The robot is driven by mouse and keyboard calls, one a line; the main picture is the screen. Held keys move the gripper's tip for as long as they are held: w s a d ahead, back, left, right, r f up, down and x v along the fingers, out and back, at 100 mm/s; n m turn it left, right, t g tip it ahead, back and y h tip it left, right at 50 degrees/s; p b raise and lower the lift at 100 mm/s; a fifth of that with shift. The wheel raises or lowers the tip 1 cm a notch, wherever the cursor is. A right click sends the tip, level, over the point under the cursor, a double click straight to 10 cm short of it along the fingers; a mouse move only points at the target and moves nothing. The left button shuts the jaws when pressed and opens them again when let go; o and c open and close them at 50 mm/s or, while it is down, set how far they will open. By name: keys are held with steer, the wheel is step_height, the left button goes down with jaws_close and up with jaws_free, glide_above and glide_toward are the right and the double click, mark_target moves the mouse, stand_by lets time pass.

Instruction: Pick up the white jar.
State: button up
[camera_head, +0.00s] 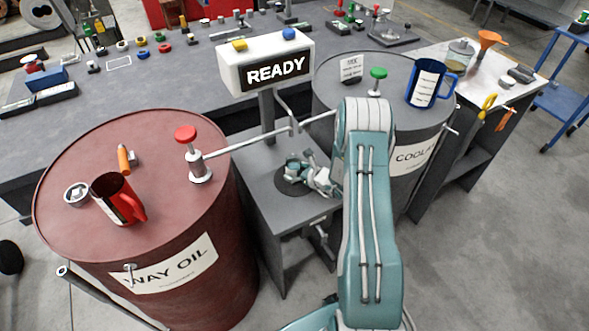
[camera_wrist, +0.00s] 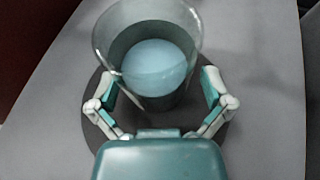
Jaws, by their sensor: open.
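In the wrist view a see-through, wide-mouthed vessel (camera_wrist: 105,45) with a pale blue-white round area inside stands on a dark round pad (camera_wrist: 217,143). It may be the jar; it does not look plainly white. My gripper (camera_wrist: 160,92) is open, with one finger on each side of the vessel's lower part; I cannot tell whether they touch it. In the head view my gripper (camera_head: 312,178) is low over the grey stand (camera_head: 290,207) between the two barrels, at the dark pad. The vessel is hard to make out there.
A red barrel (camera_head: 85,240) at left carries a red mug (camera_head: 112,198) and a red-knobbed valve (camera_head: 186,133). A grey barrel (camera_head: 333,75) at right carries a blue mug (camera_head: 424,84). A READY sign (camera_head: 268,62) and pipe stand behind my gripper.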

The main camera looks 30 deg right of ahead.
steer(key=shift+a, duration=0.1)
steer(key=c, duration=1)
steer(key=shift+a, duration=0.25)
steer(key=shift+c, duration=1)
steer(key=shift+d+r, duration=0.1)
steer(key=shift+r, duration=0.05)
